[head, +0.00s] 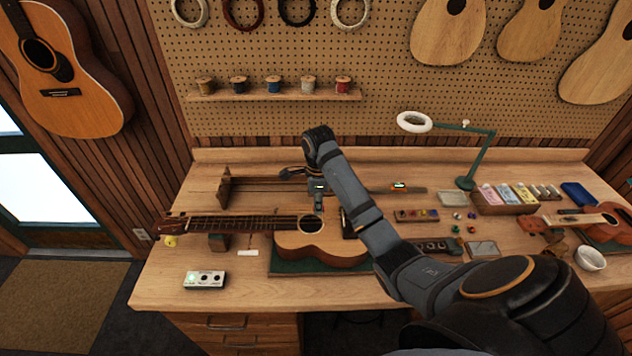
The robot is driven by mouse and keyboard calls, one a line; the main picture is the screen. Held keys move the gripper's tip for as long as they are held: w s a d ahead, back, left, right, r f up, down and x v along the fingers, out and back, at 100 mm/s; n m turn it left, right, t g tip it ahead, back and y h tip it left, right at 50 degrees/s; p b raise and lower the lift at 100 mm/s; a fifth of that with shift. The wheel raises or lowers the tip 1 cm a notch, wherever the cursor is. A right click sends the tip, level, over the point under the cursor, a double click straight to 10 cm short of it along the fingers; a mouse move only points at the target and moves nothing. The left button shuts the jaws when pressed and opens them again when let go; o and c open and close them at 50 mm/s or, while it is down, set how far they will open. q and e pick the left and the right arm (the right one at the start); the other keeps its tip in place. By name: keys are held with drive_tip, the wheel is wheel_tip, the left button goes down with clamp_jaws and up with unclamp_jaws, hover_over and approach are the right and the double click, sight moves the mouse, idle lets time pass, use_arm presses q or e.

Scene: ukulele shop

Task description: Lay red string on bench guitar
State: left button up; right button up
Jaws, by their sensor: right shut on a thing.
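The bench guitar (336,250), a small light-wood instrument with a dark neck, lies face up at the middle of the workbench, its headstock to the left. My right gripper (318,206) points down just over the guitar, where neck meets body, near the soundhole. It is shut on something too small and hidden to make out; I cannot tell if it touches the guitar. A dark red ring-shaped coil (243,26) hangs on the pegboard and a red spool (343,85) stands on the small shelf. My left gripper is not in view.
A green mat (284,268) lies under the guitar body and a block (218,242) under its neck. A small box with a green light (205,280) sits front left. A lamp (478,160), trays and another small guitar (606,221) are on the right.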

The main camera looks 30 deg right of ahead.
drive_tip(key=shift+s+d+f, duration=0.25)
drive_tip(key=shift+d+f, duration=0.05)
drive_tip(key=shift+d, duration=0.2)
drive_tip(key=shift+s+d+f, duration=0.25)
drive_tip(key=shift+d+f, duration=0.05)
drive_tip(key=shift+d, duration=0.15)
drive_tip(key=shift+a+f, duration=0.15)
drive_tip(key=shift+a, duration=0.1)
drive_tip(key=shift+a+f, duration=0.25)
drive_tip(key=shift+f, duration=0.25)
drive_tip(key=shift+a+f, duration=0.2)
drive_tip(key=shift+f, duration=0.3)
drive_tip(key=f, duration=0.2)
drive_tip(key=shift+d+f, duration=0.35)
drive_tip(key=shift+f, duration=0.05)
drive_tip(key=shift+a+f, duration=0.1)
drive_tip(key=shift+f, duration=0.4)
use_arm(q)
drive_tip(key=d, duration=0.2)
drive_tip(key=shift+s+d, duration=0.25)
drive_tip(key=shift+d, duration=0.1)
use_arm(e)
drive_tip(key=shift+f, duration=0.2)
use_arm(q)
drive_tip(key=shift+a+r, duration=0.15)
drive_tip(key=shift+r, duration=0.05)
